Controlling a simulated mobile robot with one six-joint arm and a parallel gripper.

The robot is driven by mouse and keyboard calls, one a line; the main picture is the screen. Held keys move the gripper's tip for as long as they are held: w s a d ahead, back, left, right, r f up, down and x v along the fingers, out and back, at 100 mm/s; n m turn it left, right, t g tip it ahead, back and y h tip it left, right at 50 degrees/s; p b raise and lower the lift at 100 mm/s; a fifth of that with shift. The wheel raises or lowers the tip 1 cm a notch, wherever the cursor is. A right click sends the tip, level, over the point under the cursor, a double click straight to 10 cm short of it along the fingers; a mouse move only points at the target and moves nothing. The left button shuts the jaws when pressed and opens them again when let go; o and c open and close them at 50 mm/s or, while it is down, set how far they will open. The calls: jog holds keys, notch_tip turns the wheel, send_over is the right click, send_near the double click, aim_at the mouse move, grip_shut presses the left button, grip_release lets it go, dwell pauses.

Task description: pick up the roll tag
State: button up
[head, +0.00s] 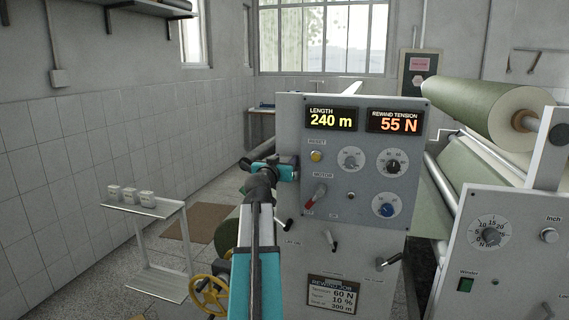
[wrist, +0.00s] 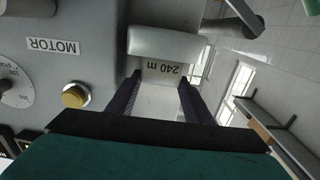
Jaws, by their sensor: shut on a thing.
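The roll tag (wrist: 160,98) is a white slip printed "240 m", upside down in the wrist view. My gripper (wrist: 160,80) is shut on the roll tag, with one dark finger at each side of it. The tag's printed end meets a white rounded block (wrist: 165,43) on the grey console; I cannot tell whether they are still joined. In the head view the end of my arm is at the left edge of the grey control console (head: 345,245), and the tag is hidden there.
The console carries lit displays (head: 331,119), knobs and a red-handled motor switch (head: 315,197). A green roll (head: 475,105) and another panel (head: 495,260) stand at the right. A white stand (head: 150,208) with small boxes is at the left. Floor shows between stand and console.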

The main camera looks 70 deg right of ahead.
jog(key=shift+a+r, duration=0.3)
jog(key=shift+r, duration=0.15)
notch_tip(320, 180, up, 10)
jog(key=shift+r+b, duration=0.25)
jog(key=shift+b, duration=0.8)
jog(key=s+a+b, duration=0.1)
jog(key=a+b, duration=0.3)
jog(key=a, duration=1.5)
jog(key=shift+a+f, duration=0.1)
